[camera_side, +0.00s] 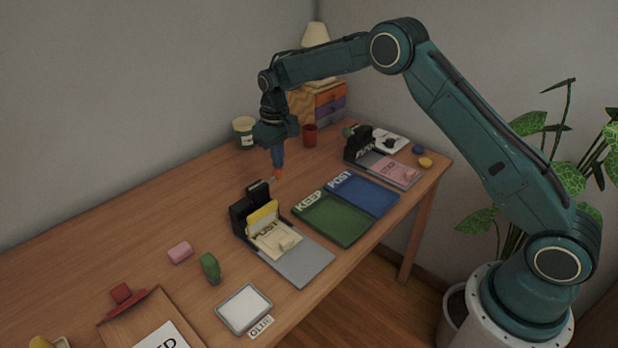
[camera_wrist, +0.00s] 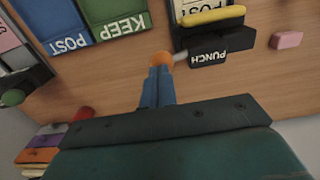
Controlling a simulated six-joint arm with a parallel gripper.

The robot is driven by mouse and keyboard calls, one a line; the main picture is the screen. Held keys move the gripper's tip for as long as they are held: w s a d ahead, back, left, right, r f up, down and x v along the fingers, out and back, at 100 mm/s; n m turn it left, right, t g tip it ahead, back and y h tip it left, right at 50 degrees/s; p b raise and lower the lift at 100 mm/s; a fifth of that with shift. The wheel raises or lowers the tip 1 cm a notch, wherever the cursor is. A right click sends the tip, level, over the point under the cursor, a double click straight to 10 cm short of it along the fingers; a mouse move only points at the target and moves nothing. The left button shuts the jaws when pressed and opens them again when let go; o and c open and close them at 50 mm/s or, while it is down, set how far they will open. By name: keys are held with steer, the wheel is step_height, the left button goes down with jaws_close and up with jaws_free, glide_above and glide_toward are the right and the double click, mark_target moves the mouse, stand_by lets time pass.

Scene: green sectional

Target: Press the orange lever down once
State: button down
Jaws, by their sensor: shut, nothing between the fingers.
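The orange lever knob (camera_side: 278,174) sits at the end of a short grey rod on the black punch machine (camera_side: 240,214), which reads PUNCH in the wrist view (camera_wrist: 222,57). My gripper (camera_side: 277,164) is shut and empty, its blue fingers pointing down at the knob from above. In the wrist view the knob (camera_wrist: 162,57) lies right at the fingertips (camera_wrist: 159,72). I cannot tell whether they touch it. A cream card with a yellow piece (camera_side: 262,215) behind it stands on the punch's grey base (camera_side: 302,264).
A green KEEP tray (camera_side: 330,220) and a blue POST tray (camera_side: 365,196) lie right of the punch. Another black machine with a green knob (camera_side: 348,132) stands behind them. A red cup (camera_side: 310,135) and a green-and-white tub (camera_side: 243,132) stand near the back.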

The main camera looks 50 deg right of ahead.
mark_target(280, 172)
steer(key=shift+d+f, duration=0.15)
steer(key=shift+f, duration=2.45)
steer(key=shift+r, duration=6.1)
steer(key=shift+r, duration=0.1)
